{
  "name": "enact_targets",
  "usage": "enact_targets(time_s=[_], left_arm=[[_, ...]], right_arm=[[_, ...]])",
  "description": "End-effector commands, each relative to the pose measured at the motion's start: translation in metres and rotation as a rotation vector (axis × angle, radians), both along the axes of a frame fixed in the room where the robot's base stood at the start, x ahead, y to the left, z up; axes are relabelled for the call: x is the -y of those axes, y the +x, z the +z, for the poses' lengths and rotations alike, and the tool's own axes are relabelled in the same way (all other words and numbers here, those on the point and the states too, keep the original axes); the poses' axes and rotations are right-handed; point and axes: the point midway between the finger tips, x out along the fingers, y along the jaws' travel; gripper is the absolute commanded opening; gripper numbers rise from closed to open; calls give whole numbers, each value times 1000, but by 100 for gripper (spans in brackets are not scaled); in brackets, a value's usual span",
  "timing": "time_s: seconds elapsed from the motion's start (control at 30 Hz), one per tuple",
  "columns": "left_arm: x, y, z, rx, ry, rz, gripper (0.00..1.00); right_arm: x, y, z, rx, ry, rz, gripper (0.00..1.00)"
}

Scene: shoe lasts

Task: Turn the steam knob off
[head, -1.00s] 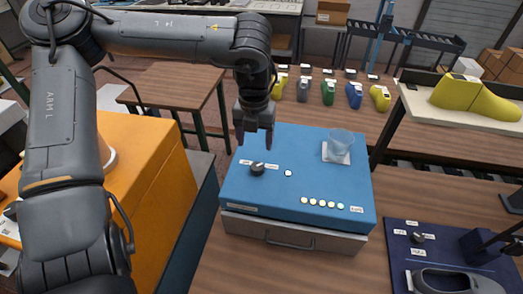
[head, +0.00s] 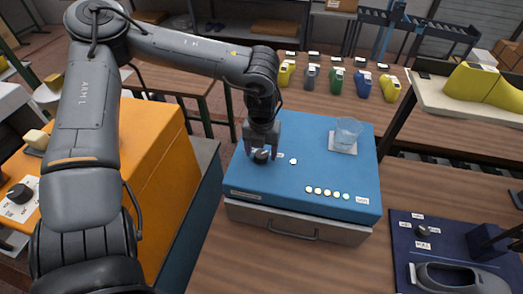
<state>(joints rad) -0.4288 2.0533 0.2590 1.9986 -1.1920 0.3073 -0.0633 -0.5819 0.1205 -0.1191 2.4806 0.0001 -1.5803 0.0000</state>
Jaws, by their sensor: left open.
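A dark round knob (head: 261,157) sits on the blue top of a box-shaped unit (head: 300,182), with small white labels beside it that are too small to read. My left gripper (head: 261,153) is open and low over this knob, with its fingers around the knob's sides. I cannot tell whether the fingers touch it. The gripper partly hides the knob and labels. Other dark knobs show on the orange unit at the left (head: 20,193) and on the dark blue panel at the right (head: 423,231). My right gripper is not in view.
A clear glass (head: 346,133) stands on a white pad at the back right of the blue top. A row of small lights (head: 327,193) runs along its front. Several coloured shoe lasts (head: 337,80) stand behind. The wooden table in front (head: 290,265) is clear.

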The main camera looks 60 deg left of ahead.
Motion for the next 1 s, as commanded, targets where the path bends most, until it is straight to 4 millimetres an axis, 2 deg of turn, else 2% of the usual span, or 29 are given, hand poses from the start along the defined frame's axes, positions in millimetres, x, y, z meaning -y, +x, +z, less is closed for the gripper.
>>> enact_targets(time_s=[0.33, 0.7, 1.0], left_arm=[[0, 0, -3, 1, -1, 0, 68], [0, 0, -3, 1, -1, 0, 12], [0, 0, -3, 1, 0, 35, 12]], right_arm=[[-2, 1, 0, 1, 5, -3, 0], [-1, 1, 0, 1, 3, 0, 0], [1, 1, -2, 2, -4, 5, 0]])
